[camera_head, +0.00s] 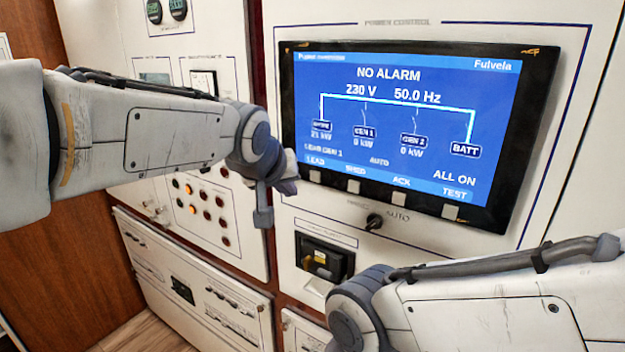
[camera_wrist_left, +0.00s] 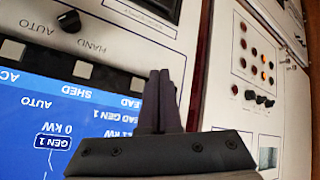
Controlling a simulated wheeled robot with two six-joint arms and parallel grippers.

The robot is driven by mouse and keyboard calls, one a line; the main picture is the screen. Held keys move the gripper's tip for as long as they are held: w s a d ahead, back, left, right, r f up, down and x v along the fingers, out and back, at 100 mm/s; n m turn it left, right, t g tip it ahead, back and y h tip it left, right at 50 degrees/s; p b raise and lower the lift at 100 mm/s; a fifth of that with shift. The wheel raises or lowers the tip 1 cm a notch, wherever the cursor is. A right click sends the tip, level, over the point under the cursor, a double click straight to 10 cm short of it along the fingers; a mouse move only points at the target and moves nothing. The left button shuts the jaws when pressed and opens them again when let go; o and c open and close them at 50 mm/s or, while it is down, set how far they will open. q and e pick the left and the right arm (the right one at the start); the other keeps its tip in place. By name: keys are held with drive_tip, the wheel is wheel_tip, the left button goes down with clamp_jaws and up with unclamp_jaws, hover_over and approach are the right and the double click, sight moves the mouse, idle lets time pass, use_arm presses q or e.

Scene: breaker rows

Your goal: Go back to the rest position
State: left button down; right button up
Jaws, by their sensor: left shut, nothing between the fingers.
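My left gripper (camera_wrist_left: 160,103) is shut and empty; in the wrist view its two dark fingers lie together. In the head view my left arm comes in from the left, and the gripper end (camera_head: 287,180) is near the lower left corner of the blue display screen (camera_head: 400,130). I cannot tell whether it touches the panel. The screen reads NO ALARM, 230 V, 50.0 Hz and ALL ON. My right arm shows at the lower right, but its gripper is not in view.
Grey buttons (camera_head: 353,186) run under the screen, with a black rotary switch (camera_head: 374,221) below. A black recessed unit (camera_head: 324,258) is lower down. To the left is a panel of small round lamps (camera_head: 206,215), some lit orange. Wooden floor (camera_head: 150,335) shows at bottom left.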

idle(0.5)
use_arm(q)
drive_tip(key=s+a+f+m+g+y+b, duration=0.1)
drive_tip(key=s+f+m+g, duration=0.3)
drive_tip(key=s+f, duration=0.7)
drive_tip(key=s+a+f+m+g+y+b, duration=0.1)
drive_tip(key=s+f+g, duration=0.4)
drive_tip(key=s+f, duration=0.7)
drive_tip(key=s+a+m+b, duration=0.1)
drive_tip(key=s+m, duration=0.1)
drive_tip(key=s, duration=0.5)
drive_tip(key=shift+s+a+m+b, duration=0.2)
drive_tip(key=shift+a+m+b, duration=0.1)
drive_tip(key=shift+m+b, duration=0.1)
